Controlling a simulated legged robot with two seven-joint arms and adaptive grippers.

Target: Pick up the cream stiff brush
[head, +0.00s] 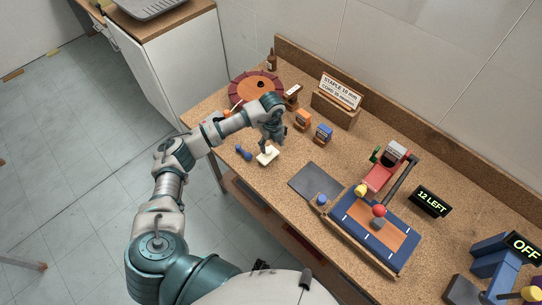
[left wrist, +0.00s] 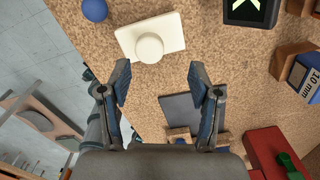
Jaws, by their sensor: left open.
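The cream stiff brush (head: 267,156) lies on the cork-topped bench near its front left edge. In the left wrist view it shows as a flat cream block with a round knob on top (left wrist: 150,47), just beyond the fingertips. My left gripper (head: 273,139) is above and just behind the brush in the head view, pointing down. In the left wrist view its two fingers (left wrist: 160,76) are spread apart with nothing between them. The brush's underside is hidden. My right gripper is not in view.
A dark flat mat (head: 315,182) is to the right. Orange (head: 303,119) and blue (head: 323,134) boxes stand behind, below a sign (head: 341,92). A red press (head: 385,168) and blue-framed tray (head: 345,232) stand farther right.

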